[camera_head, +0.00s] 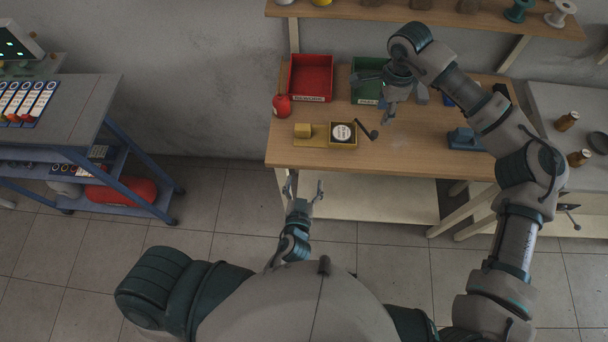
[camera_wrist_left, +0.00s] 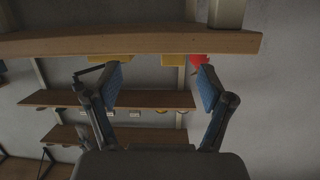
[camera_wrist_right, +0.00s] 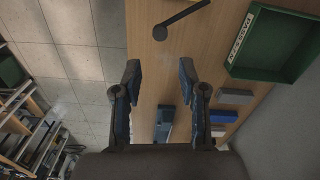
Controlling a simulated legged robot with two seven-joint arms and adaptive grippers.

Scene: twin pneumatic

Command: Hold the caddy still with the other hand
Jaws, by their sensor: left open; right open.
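A yellow caddy (camera_head: 314,142) sits on the wooden table near its front edge. My left gripper (camera_head: 304,186) is open and empty, in front of the table edge and apart from the caddy. In the left wrist view, yellow parts (camera_wrist_left: 110,57) show past the table edge. My right gripper (camera_head: 393,104) is open and empty above the table, right of the caddy.
A red bin (camera_head: 311,60) and a green bin (camera_wrist_right: 240,62) stand at the back of the table. A red bottle (camera_head: 282,105) stands left of the caddy. A blue fixture (camera_head: 464,139) lies at the right. A shelf (camera_head: 430,12) hangs above.

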